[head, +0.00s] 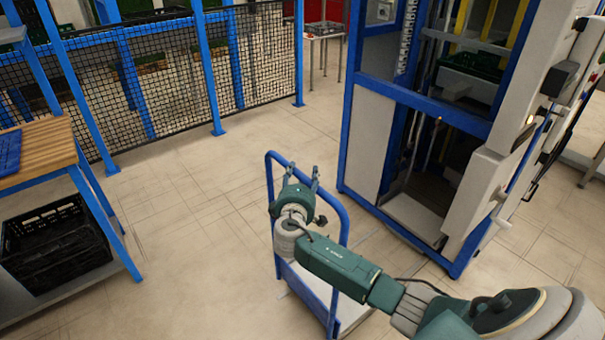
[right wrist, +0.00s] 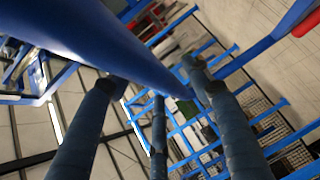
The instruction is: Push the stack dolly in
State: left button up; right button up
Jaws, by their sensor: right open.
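The stack dolly (head: 345,228) stands on the floor at lower centre in the head view, with an upright blue tube handle and a pale low deck. My right arm reaches across it and hides part of the handle and deck. My right gripper (head: 304,168) is open at the handle's top, its fingers pointing up and away. In the right wrist view a thick blue bar (right wrist: 110,40) runs close past the open fingers (right wrist: 158,98). I cannot tell whether it touches them. No stack shows on the visible deck. My left gripper is out of view.
A blue-framed lift cabinet (head: 365,150) with an open lower bay stands just beyond the dolly to the right. A mesh fence (head: 180,75) runs behind. A wooden-topped bench (head: 45,150) with a black crate (head: 60,245) below stands left. The floor between is clear.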

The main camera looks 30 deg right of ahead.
jog(key=shift+w+d, duration=0.2)
jog(key=shift+w, duration=0.05)
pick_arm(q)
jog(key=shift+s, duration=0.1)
pick_arm(e)
grip_shut()
jog(key=shift+d, duration=0.1)
